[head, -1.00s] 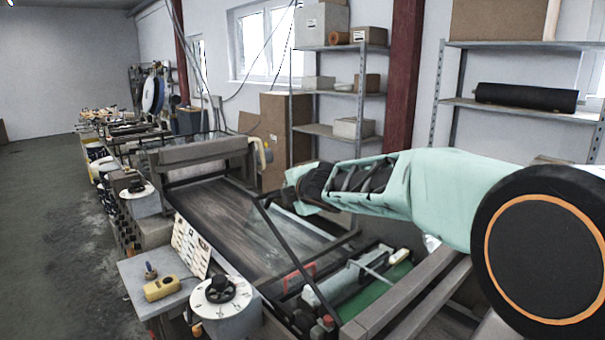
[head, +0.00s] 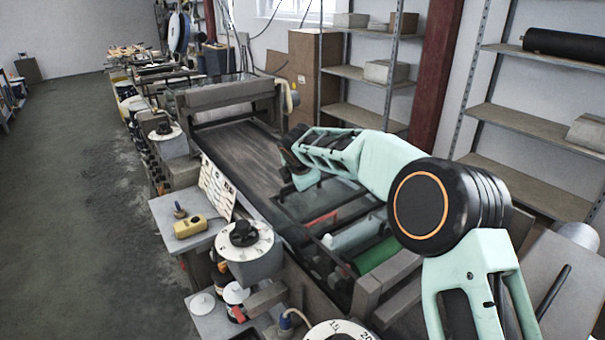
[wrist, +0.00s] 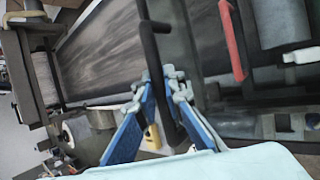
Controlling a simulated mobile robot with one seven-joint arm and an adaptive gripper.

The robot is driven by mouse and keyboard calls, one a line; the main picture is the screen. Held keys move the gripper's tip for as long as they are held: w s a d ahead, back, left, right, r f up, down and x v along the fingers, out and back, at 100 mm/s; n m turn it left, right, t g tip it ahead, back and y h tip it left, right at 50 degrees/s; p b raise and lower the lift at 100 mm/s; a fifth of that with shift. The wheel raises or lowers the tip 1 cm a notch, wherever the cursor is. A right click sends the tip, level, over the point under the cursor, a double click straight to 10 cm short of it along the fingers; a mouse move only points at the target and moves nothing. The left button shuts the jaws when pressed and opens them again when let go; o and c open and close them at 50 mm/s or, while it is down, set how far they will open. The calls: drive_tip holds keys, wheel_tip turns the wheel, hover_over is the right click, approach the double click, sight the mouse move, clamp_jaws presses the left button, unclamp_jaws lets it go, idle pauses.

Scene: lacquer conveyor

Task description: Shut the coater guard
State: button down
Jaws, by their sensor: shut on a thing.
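The coater guard (head: 318,200) is a clear pane in a dark frame, lying low over the near part of the coating machine in the head view. Its dark bar handle (wrist: 150,50) runs down through the wrist view. My gripper (wrist: 164,112) has blue fingers, one on each side of this bar, and is shut on it. In the head view my gripper (head: 292,168) is at the guard's far end, and my forearm hides part of the guard. I cannot tell whether the frame rests fully on the machine.
The dark conveyor belt (head: 235,150) runs away from the guard. A red bar (wrist: 232,40) and a grey roller (wrist: 280,22) lie beside it. A side table holds a yellow box (head: 190,227); a dial unit (head: 245,245) stands near it. Shelves (head: 530,125) stand at right.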

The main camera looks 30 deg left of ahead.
drive_tip(key=shift+s+d+f+h, duration=0.2)
drive_tip(key=shift+f+h, duration=0.1)
drive_tip(key=shift+f, duration=0.5)
drive_tip(key=c, duration=2)
unclamp_jaws()
drive_tip(key=shift+d, duration=0.1)
drive_tip(key=shift+w, duration=0.1)
drive_tip(key=shift+a+r, duration=0.2)
drive_tip(key=shift+r, duration=0.3)
drive_tip(key=v, duration=1.1)
drive_tip(key=shift+d, duration=0.3)
drive_tip(key=shift+r, duration=0.1)
